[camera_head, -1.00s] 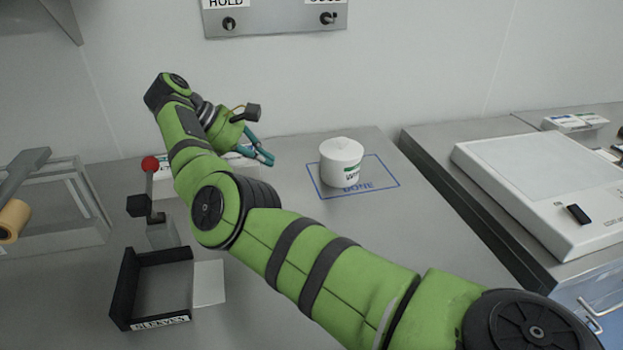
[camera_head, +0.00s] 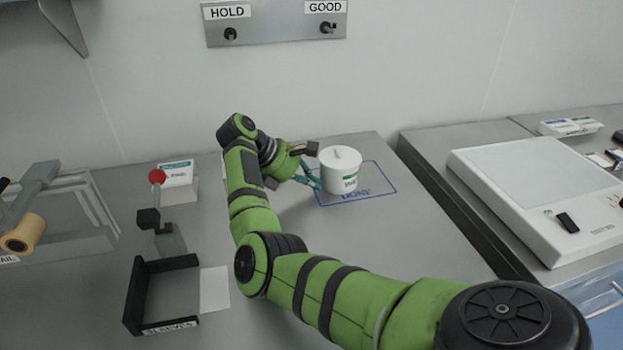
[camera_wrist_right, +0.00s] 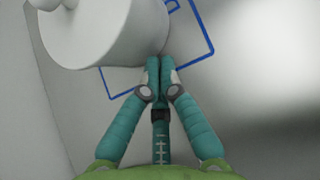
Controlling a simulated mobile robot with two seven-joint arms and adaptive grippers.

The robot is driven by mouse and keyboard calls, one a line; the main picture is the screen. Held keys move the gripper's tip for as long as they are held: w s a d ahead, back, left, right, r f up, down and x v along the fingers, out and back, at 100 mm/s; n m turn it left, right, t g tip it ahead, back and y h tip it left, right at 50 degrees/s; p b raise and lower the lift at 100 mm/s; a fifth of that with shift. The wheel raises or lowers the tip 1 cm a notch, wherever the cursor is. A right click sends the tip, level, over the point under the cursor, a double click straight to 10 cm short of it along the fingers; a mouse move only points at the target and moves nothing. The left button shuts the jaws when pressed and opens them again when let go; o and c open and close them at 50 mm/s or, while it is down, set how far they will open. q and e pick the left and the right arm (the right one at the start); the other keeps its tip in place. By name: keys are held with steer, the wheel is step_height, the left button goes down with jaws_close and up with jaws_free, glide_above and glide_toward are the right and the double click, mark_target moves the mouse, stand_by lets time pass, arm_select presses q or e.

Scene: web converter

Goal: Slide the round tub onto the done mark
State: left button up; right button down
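The round white tub (camera_head: 341,171) with a knobbed lid stands upright on the bench. It sits over the left and middle part of the blue outlined DONE mark (camera_head: 376,190), whose right part is bare. My right gripper (camera_head: 317,184) is at the tub's left side, low near the bench. In the right wrist view the teal fingers (camera_wrist_right: 158,62) are shut together with nothing between them, their tips at or very close to the tub's side (camera_wrist_right: 110,35); contact is hard to tell. My left gripper does not show.
A box (camera_head: 178,186) and a red-knobbed lever (camera_head: 157,178) stand to the left. A black SLEEVES holder (camera_head: 140,290) is nearer. A gap separates this bench from the right one with a white flat device (camera_head: 530,185). The bench right of the mark is clear.

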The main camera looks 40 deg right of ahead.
mark_target(326, 180)
steer(key=shift+s+d+f+b, duration=0.1)
steer(key=shift+d+b, duration=0.15)
steer(key=shift+b, duration=0.05)
steer(key=shift+s+d+b, duration=0.3)
steer(key=shift+d, duration=0.2)
steer(key=shift+s+d+b, duration=0.25)
steer(key=shift+d+b, duration=0.05)
steer(key=shift+d, duration=0.15)
steer(key=shift+s+d, duration=0.15)
steer(key=shift+d, duration=0.15)
